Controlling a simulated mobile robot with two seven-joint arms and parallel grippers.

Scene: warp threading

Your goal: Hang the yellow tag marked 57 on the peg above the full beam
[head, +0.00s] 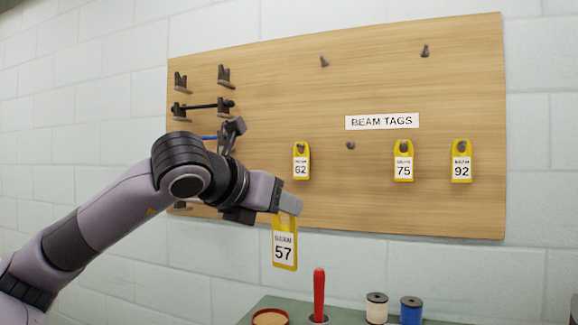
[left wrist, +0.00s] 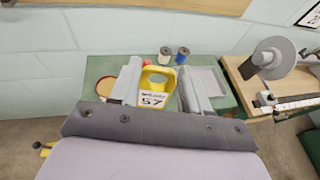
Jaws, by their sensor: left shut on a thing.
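The yellow tag marked 57 (head: 285,245) hangs from my left gripper (head: 287,203), which is shut on its top part, in front of the board's lower edge. In the left wrist view the tag (left wrist: 152,99) sits between the two fingers. Bare pegs show on the wooden board: one at top middle (head: 324,61), one at top right (head: 425,51) and one below the BEAM TAGS sign (head: 350,145). On the board's left, brackets hold a dark thin rod (head: 202,107); a blue rod (head: 209,138) below is partly hidden by my arm. I cannot tell which is the full beam. My right gripper is not in view.
Yellow tags 62 (head: 301,162), 75 (head: 403,161) and 92 (head: 461,161) hang on the board (head: 260,60). Below stand a red-handled tool (head: 319,293), a white spool (head: 377,308) and a blue spool (head: 411,310). A grey disc device (left wrist: 272,58) is at right.

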